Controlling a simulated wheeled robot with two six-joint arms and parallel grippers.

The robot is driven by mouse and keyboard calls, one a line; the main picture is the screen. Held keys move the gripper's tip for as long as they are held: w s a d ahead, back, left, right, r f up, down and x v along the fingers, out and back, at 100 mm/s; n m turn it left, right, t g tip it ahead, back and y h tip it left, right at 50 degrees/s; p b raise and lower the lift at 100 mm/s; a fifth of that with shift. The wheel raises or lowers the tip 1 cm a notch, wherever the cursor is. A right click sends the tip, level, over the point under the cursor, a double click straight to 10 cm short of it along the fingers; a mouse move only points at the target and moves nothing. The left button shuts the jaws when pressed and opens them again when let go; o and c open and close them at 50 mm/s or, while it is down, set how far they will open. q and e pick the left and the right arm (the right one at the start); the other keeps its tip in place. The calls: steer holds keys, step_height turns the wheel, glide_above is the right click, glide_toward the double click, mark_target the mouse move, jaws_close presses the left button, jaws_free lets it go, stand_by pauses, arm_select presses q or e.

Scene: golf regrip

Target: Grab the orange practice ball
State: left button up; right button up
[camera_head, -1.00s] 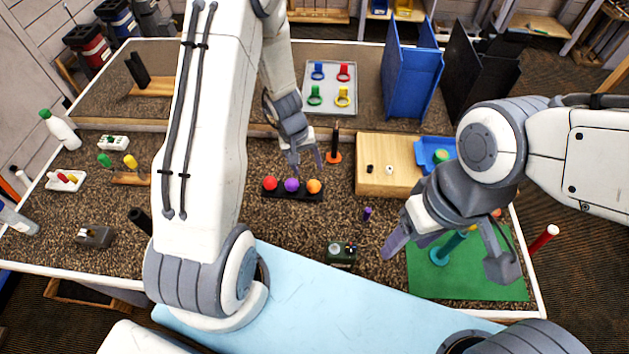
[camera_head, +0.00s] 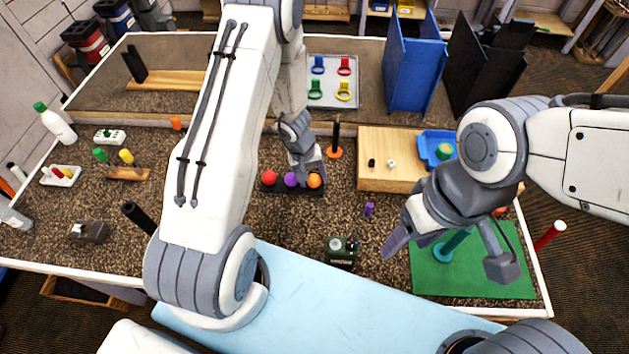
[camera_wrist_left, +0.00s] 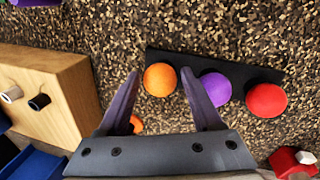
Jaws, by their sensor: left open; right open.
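The orange practice ball (camera_head: 314,180) sits at the right end of a black tray (camera_head: 283,190), beside a purple ball (camera_head: 291,180) and a red ball (camera_head: 269,177). My left gripper (camera_head: 308,174) is open and empty, low over the tray around the orange ball. In the left wrist view the orange ball (camera_wrist_left: 159,79) lies between the fingertips of my left gripper (camera_wrist_left: 160,76), and the right finger is close to the purple ball (camera_wrist_left: 214,88). I cannot tell whether a finger touches it.
A black post on an orange base (camera_head: 335,148) stands behind the tray. Bare speckled surface lies in front of the tray.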

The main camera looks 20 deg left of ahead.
arm_select(q)
jaws_close()
steer(key=shift+r, duration=0.1)
